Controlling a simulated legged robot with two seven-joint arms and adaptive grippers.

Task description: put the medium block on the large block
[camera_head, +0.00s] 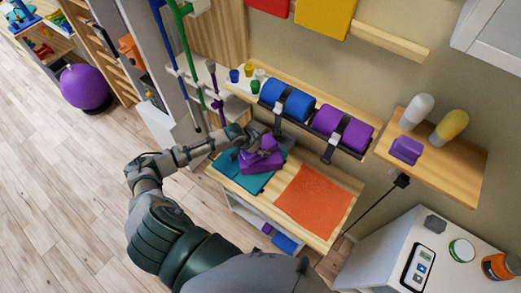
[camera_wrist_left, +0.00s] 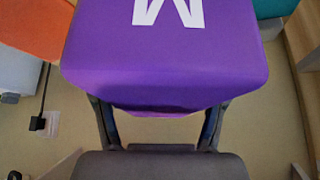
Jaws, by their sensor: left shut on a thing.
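My left gripper (camera_head: 250,144) is shut on the medium block, a purple block. In the left wrist view this block (camera_wrist_left: 165,60) fills the top middle and shows a white M. In the head view the held medium block (camera_head: 268,143) appears just above and behind the large block. The large block (camera_head: 262,164) is purple and lies on the teal mat on the table. Whether the two blocks touch cannot be told. The fingers partly hide the held block. My right gripper is not in view.
An orange mat (camera_head: 313,200) lies bare at the table's right. A wall shelf behind holds blue (camera_head: 287,101) and purple (camera_head: 343,132) rolls and small cups. A smaller purple block (camera_head: 407,150) sits on the right shelf. A white cabinet (camera_head: 405,240) stands at the lower right.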

